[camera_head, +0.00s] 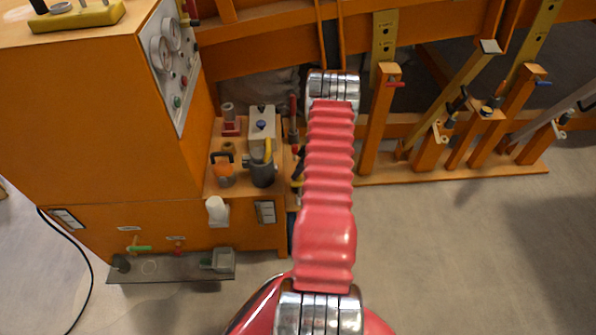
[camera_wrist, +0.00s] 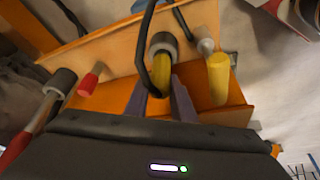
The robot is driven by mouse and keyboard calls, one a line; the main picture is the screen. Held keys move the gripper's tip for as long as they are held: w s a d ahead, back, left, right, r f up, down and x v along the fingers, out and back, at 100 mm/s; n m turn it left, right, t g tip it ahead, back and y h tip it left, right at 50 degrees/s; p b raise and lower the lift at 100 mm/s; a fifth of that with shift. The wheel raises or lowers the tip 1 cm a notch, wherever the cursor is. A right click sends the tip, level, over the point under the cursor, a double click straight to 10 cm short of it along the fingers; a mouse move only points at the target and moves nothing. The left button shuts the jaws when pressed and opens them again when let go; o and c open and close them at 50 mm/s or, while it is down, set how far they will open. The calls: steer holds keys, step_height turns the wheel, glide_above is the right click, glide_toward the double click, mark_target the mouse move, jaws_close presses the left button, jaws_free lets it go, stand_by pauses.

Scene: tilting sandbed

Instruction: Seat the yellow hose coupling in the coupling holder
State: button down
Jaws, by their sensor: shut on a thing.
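My gripper (camera_wrist: 162,84) shows in the wrist view as two grey-purple fingers, closed on the yellow hose coupling (camera_wrist: 162,74). The coupling's far end is at a dark grey round collar (camera_wrist: 163,44), and a black hose or cable loops beside it. I cannot tell whether the coupling is inside the collar or only in front of it. In the head view a yellow curved piece (camera_head: 268,150) stands at a dark grey cup (camera_head: 263,175) on the orange bench. My red arm hides my gripper in the head view. I cannot tell for certain which fitting is the coupling holder.
The bench also carries an orange-topped fitting (camera_head: 223,170) and a red fitting (camera_head: 231,126). An orange cabinet with a gauge panel (camera_head: 176,60) stands left. The wrist view shows a second yellow cylinder (camera_wrist: 218,80) and a red piece (camera_wrist: 89,80). Floor at right is clear.

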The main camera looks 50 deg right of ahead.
steer(key=shift+f, duration=0.3)
steer(key=c, duration=1.4)
jaws_free()
steer(key=shift+r, duration=0.15)
steer(key=v, duration=1.3)
steer(key=shift+s, duration=0.15)
steer(key=shift+r, duration=0.15)
